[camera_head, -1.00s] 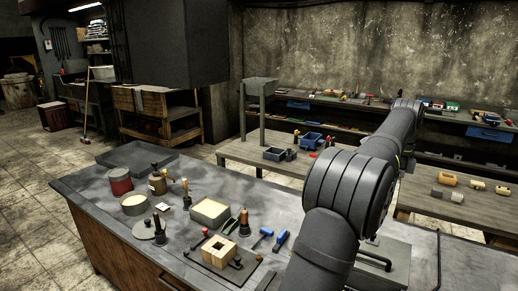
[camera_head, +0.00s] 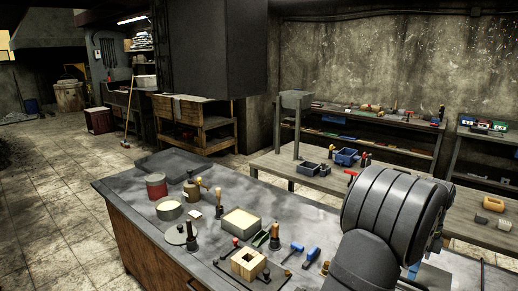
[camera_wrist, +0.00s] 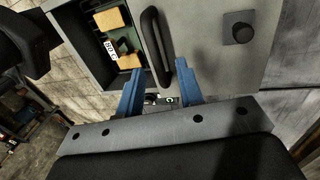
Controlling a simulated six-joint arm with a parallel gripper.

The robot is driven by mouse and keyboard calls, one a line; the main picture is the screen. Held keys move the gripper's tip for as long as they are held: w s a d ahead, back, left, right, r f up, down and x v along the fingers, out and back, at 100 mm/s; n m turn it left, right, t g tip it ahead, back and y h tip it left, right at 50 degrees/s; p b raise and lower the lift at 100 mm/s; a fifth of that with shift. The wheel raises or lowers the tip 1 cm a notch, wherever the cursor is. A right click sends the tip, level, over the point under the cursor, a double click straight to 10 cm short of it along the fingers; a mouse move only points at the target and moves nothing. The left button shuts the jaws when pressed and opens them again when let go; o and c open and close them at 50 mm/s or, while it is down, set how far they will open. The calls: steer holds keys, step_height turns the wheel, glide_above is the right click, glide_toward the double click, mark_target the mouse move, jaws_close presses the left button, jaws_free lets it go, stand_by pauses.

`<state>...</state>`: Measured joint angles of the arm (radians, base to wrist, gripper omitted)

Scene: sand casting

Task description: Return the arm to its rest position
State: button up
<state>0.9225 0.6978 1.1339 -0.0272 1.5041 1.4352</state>
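My arm (camera_head: 395,215) shows as a dark grey elbow and link at the lower right of the head view; its gripper end is out of that view. In the wrist view my gripper (camera_wrist: 160,85) has two blue fingers spread apart, with no object clearly held between them. A grey panel (camera_wrist: 205,45) with a black bar handle (camera_wrist: 155,47) and a black round knob (camera_wrist: 239,33) lies beyond the fingertips. The distance from the fingers to the handle is hard to tell.
A workbench (camera_head: 130,190) holds a red can (camera_head: 157,186), pale-filled containers, a square wooden frame (camera_head: 250,264) and several hand tools. Another table (camera_head: 270,163) carries blue bins (camera_head: 346,157). In the wrist view, an open dark box (camera_wrist: 82,45) holds yellow blocks. Tiled floor is clear at left.

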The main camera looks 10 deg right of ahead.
steer(key=shift+s+a+f, duration=0.1)
steer(key=shift+f, duration=0.5)
steer(key=shift+s+a+f, duration=0.1)
steer(key=shift+f, duration=0.5)
steer(key=shift+r, duration=0.1)
step_height(320, 180, up, 17)
steer(key=w+d, duration=0.2)
steer(key=shift+w+d, duration=0.25)
steer(key=shift+w, duration=0.05)
